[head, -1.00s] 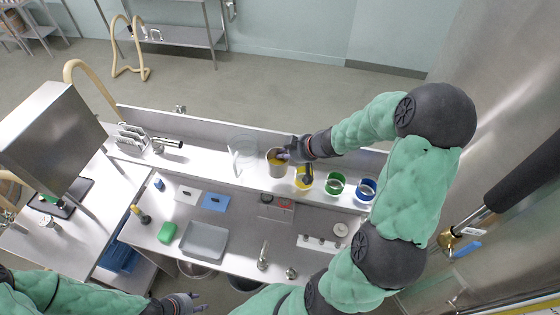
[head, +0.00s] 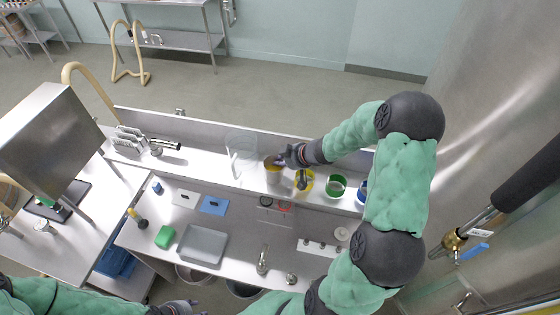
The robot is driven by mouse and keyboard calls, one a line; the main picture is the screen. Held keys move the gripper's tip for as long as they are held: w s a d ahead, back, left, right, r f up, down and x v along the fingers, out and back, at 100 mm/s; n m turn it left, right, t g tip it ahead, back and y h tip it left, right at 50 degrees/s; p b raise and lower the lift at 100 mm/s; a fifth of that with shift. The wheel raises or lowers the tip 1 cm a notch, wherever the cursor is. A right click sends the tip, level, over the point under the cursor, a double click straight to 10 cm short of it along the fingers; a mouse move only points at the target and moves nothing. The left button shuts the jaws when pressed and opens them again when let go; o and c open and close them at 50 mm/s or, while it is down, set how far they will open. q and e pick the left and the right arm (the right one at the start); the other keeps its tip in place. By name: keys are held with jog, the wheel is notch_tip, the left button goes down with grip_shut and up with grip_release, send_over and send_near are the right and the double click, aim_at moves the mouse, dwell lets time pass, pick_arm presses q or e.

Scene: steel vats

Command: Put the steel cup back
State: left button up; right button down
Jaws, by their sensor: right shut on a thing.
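The steel cup (head: 273,174) is on or just above the raised back shelf (head: 222,172), left of the yellow ring. Its inside looks amber. My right gripper (head: 284,161) is shut on the cup's rim at its upper right side; the fingertips are small and partly hidden. I cannot tell whether the cup's base touches the shelf. My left gripper (head: 188,305) is at the bottom edge, in front of the bench and far from the cup; its jaws are too cut off to read.
A yellow ring (head: 305,186), a green ring (head: 330,192) and a partly hidden blue ring (head: 361,193) line the shelf to the right. A grey tray (head: 202,244) and green block (head: 166,236) lie on the bench below.

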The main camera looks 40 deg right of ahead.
jog(key=shift+f, duration=0.1)
jog(key=c, duration=1.6)
grip_release()
jog(key=shift+s+d+r, duration=0.1)
jog(key=shift+s+r, duration=0.1)
jog(key=shift+r, duration=0.2)
jog(key=p+v, duration=0.3)
jog(key=v, duration=0.8)
jog(key=shift+s, duration=0.15)
